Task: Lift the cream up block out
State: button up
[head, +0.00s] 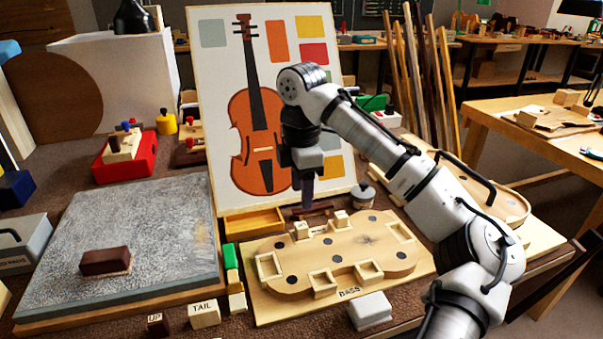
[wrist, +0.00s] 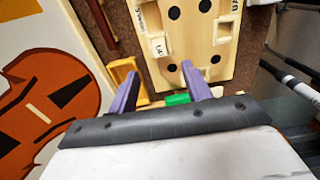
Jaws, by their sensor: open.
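The wooden violin mould (head: 340,258) lies on a pale board marked BASS, with cream blocks in several of its recesses. Two small cream blocks stand at its far edge, the left one (head: 302,231) and the right one (head: 341,219). In the wrist view, one cream block (wrist: 158,47) bears dark lettering too small to read surely. A small block marked UP (head: 156,325) sits at the front left, beside a cream block marked TAIL (head: 204,315). I cannot tell which is the cream up block. My gripper (head: 308,197) is open and empty above the mould's far edge; its purple fingers show in the wrist view (wrist: 161,76).
A violin picture board (head: 230,50) stands close behind my gripper. A shallow yellow tray (head: 254,221) lies at its foot. A green block (head: 230,256) stands left of the mould, and a white box (head: 370,310) in front. A grey slab (head: 120,235) holds a brown block (head: 105,262).

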aim_at(301, 225)
notch_tip(301, 225, down, 10)
jog(key=shift+r+b, duration=0.15)
jog(key=shift+b, duration=0.2)
jog(key=c, duration=1)
